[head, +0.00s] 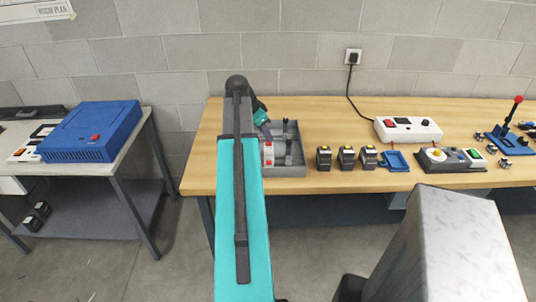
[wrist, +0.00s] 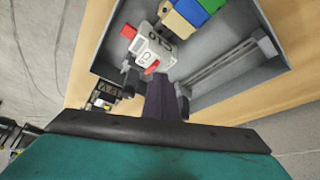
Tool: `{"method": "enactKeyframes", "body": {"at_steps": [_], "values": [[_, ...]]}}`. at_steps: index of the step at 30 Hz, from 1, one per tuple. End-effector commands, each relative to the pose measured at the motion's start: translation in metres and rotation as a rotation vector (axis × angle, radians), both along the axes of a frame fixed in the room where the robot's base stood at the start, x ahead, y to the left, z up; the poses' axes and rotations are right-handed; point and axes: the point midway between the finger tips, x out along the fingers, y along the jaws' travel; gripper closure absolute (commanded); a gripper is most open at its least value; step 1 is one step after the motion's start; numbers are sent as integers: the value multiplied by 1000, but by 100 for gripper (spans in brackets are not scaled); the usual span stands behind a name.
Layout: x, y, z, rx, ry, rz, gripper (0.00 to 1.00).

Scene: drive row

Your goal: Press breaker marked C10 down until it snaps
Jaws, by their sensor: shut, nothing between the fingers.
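A white breaker (wrist: 150,48) with red parts sits in an open grey box (wrist: 102,68) in the wrist view. Dark marking shows on its face, but I cannot read it surely as C10. A red lever (wrist: 152,68) sticks out from its near side. My gripper (wrist: 158,82) is shut and empty, its purple fingers right by this lever; I cannot tell if they touch it. In the head view the grey box (head: 296,150) stands on the wooden bench, with a white and red breaker (head: 268,154) partly hidden by my arm. My gripper (head: 266,133) is above it.
Yellow, blue and green blocks (wrist: 192,12) sit beside the breaker; a bare rail (wrist: 222,66) runs to the right. On the bench (head: 330,187), several dark blocks (head: 346,157), a blue holder (head: 395,160), a white box (head: 408,130) and a button panel (head: 450,160) stand to the right.

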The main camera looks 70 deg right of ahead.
Motion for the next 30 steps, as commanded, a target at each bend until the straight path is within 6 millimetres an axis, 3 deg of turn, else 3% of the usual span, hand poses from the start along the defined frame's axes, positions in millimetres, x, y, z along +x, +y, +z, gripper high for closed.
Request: {"method": "enactKeyframes", "body": {"at_steps": [30], "values": [[1, 1, -7, 1, 0, 1, 100]]}}
